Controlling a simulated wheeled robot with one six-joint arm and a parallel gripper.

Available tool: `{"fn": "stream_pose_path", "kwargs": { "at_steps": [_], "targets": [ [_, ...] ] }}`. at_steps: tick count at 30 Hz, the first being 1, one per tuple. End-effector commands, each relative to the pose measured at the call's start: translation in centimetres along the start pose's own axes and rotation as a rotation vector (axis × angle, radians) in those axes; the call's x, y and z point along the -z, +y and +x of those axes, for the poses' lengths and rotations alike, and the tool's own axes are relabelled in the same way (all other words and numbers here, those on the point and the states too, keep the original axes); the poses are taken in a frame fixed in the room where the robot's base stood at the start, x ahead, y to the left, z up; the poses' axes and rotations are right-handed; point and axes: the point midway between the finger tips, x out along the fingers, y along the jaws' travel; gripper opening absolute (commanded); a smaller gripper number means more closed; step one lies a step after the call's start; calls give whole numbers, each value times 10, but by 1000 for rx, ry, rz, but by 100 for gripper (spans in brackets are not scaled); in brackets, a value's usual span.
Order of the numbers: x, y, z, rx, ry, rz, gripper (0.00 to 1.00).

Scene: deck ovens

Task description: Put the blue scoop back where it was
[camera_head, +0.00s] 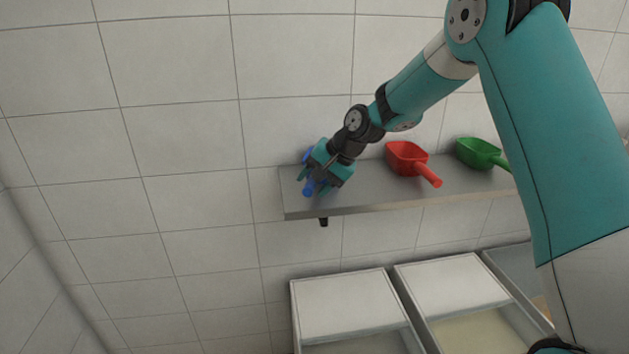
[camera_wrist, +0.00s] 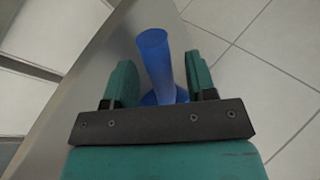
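The blue scoop (camera_head: 308,190) is at the left end of the grey wall shelf (camera_head: 375,203), mostly hidden behind my gripper (camera_head: 314,182). Its handle points toward the shelf's front edge. In the wrist view the blue handle (camera_wrist: 155,58) stands between the two teal fingers of my gripper (camera_wrist: 160,85), with a gap on each side. The fingers are apart and not closed on it. The scoop's bowl is mostly hidden by the gripper body in the wrist view.
A red scoop (camera_head: 406,156) and a green scoop (camera_head: 478,153) lie farther right on the same shelf. Bins with white lids (camera_head: 343,305) stand below. The tiled wall (camera_head: 180,150) is right behind the shelf; the space left of the shelf is free.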

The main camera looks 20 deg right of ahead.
Motion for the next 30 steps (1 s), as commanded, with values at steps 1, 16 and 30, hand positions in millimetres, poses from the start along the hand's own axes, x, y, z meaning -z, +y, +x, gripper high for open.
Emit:
{"fn": "stream_pose_path", "kwargs": {
  "at_steps": [1,16,30],
  "targets": [
    [0,0,0,0,0,0,51],
    [1,1,-67,2,5,-1,51],
    [-1,0,-120,-1,-2,-2,51]
  ]
}}
